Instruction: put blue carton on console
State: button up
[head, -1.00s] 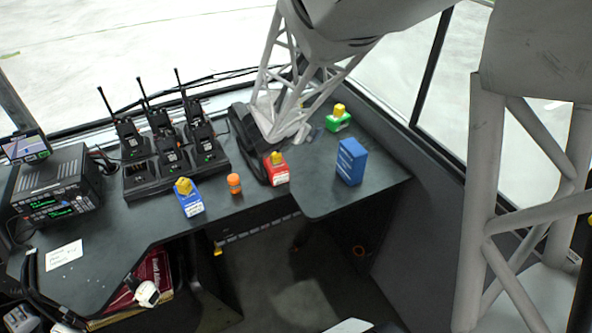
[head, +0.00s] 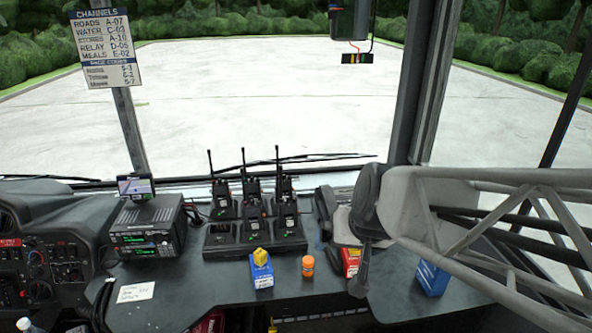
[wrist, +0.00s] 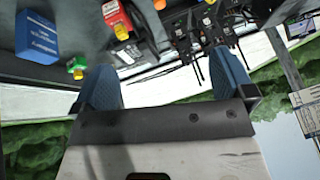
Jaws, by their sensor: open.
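A blue carton with a yellow top (head: 262,272) stands on the dark console surface (head: 190,290) in the head view, in front of the radio charger. A plain blue box with white print (head: 432,279) stands further right, partly behind my arm; it also shows upper left in the wrist view (wrist: 37,38). I cannot tell which of the two is the task's blue carton. My gripper (wrist: 167,82) is open and empty in the wrist view, its blue fingers wide apart and away from the objects. In the head view, my arm hides part of the right side.
An orange bottle (head: 308,266) and a red carton (head: 350,262) stand right of the yellow-topped blue one. Handheld radios in a charger (head: 225,238) and a radio unit (head: 146,228) stand behind. A green item (wrist: 77,67) shows in the wrist view. A paper note (head: 136,292) lies left.

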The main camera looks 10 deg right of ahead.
jog(key=s+d+n+g+h, duration=0.1)
jog(key=s+d+g+h, duration=0.1)
jog(key=s, duration=0.8)
jog(key=shift+d+r+g, duration=0.2)
jog(key=shift+r+g, duration=0.1)
jog(key=shift+g, duration=0.3)
dwell(0.3)
